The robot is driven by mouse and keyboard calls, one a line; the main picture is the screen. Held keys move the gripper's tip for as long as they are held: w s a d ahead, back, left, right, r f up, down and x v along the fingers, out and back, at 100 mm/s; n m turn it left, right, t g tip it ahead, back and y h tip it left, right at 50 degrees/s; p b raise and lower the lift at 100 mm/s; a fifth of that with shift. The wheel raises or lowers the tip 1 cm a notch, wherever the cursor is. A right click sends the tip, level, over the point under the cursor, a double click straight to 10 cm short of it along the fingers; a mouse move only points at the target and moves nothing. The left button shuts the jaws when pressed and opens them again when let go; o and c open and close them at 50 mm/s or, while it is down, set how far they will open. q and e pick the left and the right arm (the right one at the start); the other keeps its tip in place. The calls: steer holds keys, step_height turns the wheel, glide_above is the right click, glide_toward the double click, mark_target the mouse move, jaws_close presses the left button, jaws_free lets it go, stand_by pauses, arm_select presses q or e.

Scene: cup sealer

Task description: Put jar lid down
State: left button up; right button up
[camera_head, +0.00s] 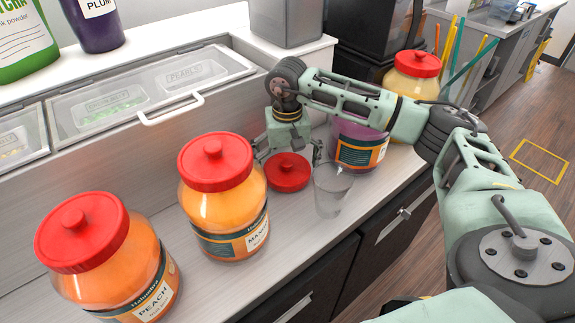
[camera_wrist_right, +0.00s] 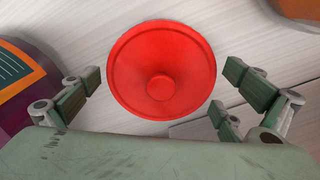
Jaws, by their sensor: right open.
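The red jar lid (camera_head: 287,171) lies knob up on the counter, between the mango jar and the purple jar. It also shows in the right wrist view (camera_wrist_right: 161,70), flat on the pale surface. My right gripper (camera_head: 287,158) is right above and behind the lid, with its fingers (camera_wrist_right: 160,95) spread wide on either side and apart from it. The purple jar (camera_head: 361,143) stands just to the right, partly hidden behind my right arm; its top is not visible. My left gripper is not in view.
A clear cup (camera_head: 331,189) stands close to the right of the lid. The mango jar (camera_head: 223,195) and peach jar (camera_head: 107,258), both with red lids, stand to the left. A yellow jar (camera_head: 415,74) stands behind my arm. The lidded topping bin (camera_head: 150,90) borders the counter behind.

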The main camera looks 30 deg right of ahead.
mark_target(287, 163)
steer(key=shift+r, duration=0.5)
step_height(287, 163, up, 11)
steer(key=b, duration=0.2)
steer(key=shift+r+b, duration=0.2)
steer(key=shift+b, duration=0.2)
